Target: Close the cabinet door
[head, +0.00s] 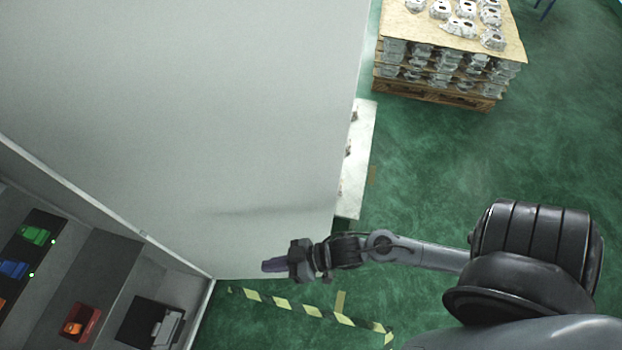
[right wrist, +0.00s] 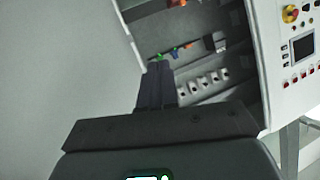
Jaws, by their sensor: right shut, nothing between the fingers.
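The cabinet door (head: 190,120) is a large plain grey panel that stands open and fills the upper left of the head view. It also fills the left of the right wrist view (right wrist: 65,70). The open cabinet (head: 105,265) shows its inside at the lower left, and in the middle of the right wrist view (right wrist: 215,75). My right gripper (head: 266,265) is shut and empty at the door's lower edge in the head view; I cannot tell if it touches the door. Its closed fingers (right wrist: 158,72) point towards the cabinet opening. My left gripper is not in view.
Green (head: 35,235), blue (head: 13,269) and red (head: 79,323) parts sit inside the cabinet. A control panel (right wrist: 299,50) with buttons is at right in the wrist view. A pallet of castings (head: 450,55) stands at the back. Striped tape (head: 310,309) marks the green floor.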

